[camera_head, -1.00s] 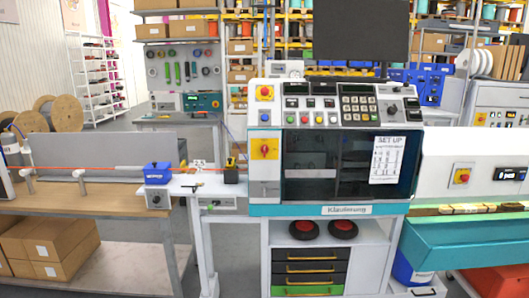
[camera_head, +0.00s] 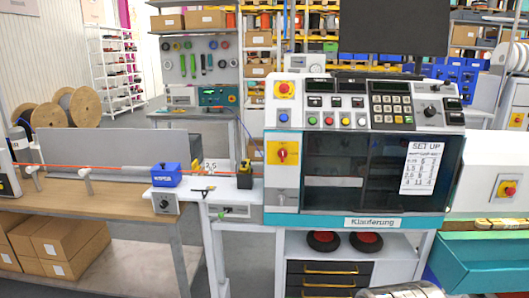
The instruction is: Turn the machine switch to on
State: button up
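The machine (camera_head: 350,222), labelled Klauferung, stands in the middle with a teal and white frame and a dark window. A black knob (camera_head: 431,112) is on the upper right of the control panel. My gripper is not in view, so its opening does not show.
A wooden bench (camera_head: 95,197) with a blue box (camera_head: 166,175) and an orange cable stands at left. Another red-and-yellow switch (camera_head: 506,189) is on the white unit at right. A teal tray (camera_head: 480,262) juts out at lower right. Cartons (camera_head: 62,245) fill the lower left shelf.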

aim_at(282, 153)
jog(key=u, duration=0.45)
jog(key=i, duration=0.9)
jog(key=u, duration=0.4)
